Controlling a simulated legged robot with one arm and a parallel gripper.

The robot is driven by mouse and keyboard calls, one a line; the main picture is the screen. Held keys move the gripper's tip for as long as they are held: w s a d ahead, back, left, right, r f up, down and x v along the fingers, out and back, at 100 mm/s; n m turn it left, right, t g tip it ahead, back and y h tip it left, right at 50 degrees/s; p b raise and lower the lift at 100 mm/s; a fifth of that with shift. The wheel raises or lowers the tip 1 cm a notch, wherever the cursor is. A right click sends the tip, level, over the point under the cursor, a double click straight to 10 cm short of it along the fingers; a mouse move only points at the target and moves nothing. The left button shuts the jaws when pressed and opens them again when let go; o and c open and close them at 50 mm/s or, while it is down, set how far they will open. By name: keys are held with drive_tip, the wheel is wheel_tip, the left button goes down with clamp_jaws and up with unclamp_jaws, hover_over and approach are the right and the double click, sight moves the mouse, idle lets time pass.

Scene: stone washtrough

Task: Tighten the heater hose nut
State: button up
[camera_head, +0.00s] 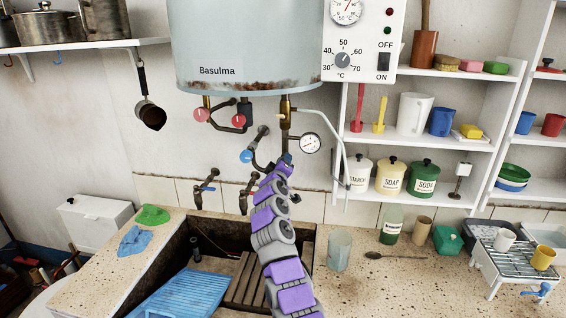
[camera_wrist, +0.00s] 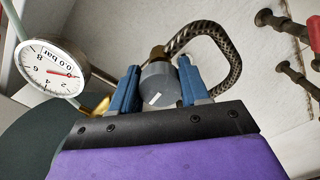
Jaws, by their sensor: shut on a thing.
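In the wrist view, the heater hose nut (camera_wrist: 158,86) is a grey round piece with a short white mark on its face. It sits between the two blue fingers of my gripper (camera_wrist: 160,90), which are shut on it. A brass fitting (camera_wrist: 157,53) shows just behind the nut. A dark braided hose (camera_wrist: 232,50) arches from there to the right. In the head view, my gripper (camera_head: 284,161) reaches up under the heater (camera_head: 248,45), beside its pipes. The nut is too small and covered to make out there.
A pressure gauge (camera_head: 310,144) is close right of my gripper; in the wrist view it reads about 0. Valves with red handles (camera_head: 238,120) and a blue handle (camera_head: 246,157) are to the left. The stone trough (camera_head: 100,262) lies below, and shelves (camera_head: 455,142) stand right.

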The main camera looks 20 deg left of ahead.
drive_tip(key=shift+m, duration=1)
drive_tip(key=o, duration=1)
drive_tip(key=shift+o, duration=0.2)
drive_tip(key=shift+f, duration=0.1)
